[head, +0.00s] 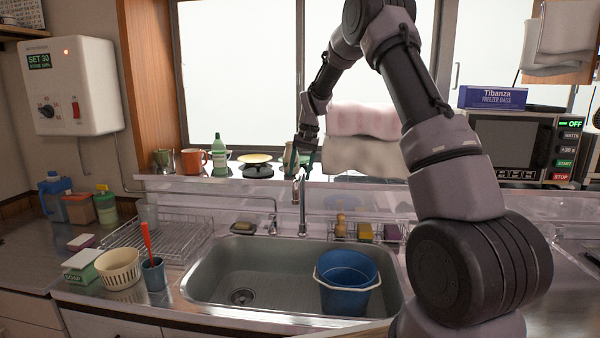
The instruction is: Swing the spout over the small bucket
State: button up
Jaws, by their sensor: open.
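A chrome tap (302,212) stands upright behind the sink, near its middle. A thin metal pipe (250,198) runs to the left beside it and bends down at its right end; I cannot tell how it joins the tap. The blue bucket (347,280) with a pale rim handle stands in the right part of the sink, to the right of and nearer than the tap. My gripper (304,160) is open, pointing down above the tap, in front of the window ledge. It appears empty, and its fingertips are small and hard to make out.
The sink (225,272) is otherwise empty. A wire rack (160,238), white basket (118,270) and blue cup (153,275) are on the left. A green bottle (220,158) and mugs line the ledge. Folded towels (362,155) lie right of my gripper.

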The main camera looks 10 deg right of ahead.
jog(key=shift+f, duration=0.1)
grip_shut()
dwell(1.4)
